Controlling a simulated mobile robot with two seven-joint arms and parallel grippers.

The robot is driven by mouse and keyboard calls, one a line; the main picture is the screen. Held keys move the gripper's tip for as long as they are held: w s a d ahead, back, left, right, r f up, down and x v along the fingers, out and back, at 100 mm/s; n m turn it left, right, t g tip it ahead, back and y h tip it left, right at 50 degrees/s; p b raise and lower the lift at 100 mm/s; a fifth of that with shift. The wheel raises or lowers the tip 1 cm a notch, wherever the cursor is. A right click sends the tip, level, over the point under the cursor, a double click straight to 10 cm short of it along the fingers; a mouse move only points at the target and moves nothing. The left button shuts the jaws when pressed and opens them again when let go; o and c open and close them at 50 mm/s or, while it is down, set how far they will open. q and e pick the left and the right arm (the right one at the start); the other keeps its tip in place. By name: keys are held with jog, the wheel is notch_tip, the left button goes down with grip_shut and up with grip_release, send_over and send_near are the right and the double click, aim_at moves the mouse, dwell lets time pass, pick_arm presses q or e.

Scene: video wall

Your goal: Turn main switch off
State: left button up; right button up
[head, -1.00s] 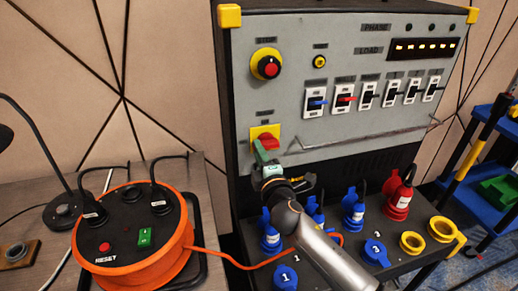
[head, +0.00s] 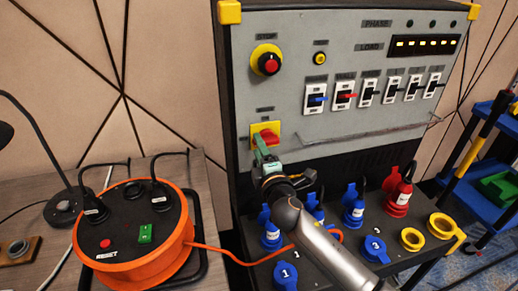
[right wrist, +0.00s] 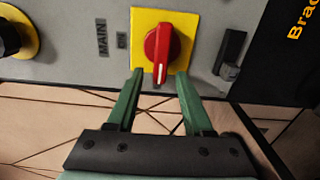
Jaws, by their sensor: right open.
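The main switch is a red rotary knob (right wrist: 160,50) on a yellow square plate (right wrist: 183,28), beside a label reading MAIN in the right wrist view. In the head view the red knob (head: 266,135) is at the lower left of the grey panel, partly hidden by my gripper. My right gripper (right wrist: 155,72) is open, its two green fingers pointing at the knob with the tips near its lower end, one on each side. Whether they touch it I cannot tell. The right gripper also shows in the head view (head: 261,145). My left gripper is not in view.
A red stop button (head: 271,64) sits above on the panel (head: 300,75). Several breaker switches (head: 367,91) line the panel's right, above a metal bar (head: 370,136). Blue and red sockets (head: 397,197) stand below. An orange cable reel (head: 175,248) is at left.

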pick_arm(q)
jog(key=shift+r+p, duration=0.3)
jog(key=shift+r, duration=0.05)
pick_arm(e)
jog(key=v, duration=1.2)
jog(key=shift+s, duration=0.25)
jog(key=shift+d, duration=0.1)
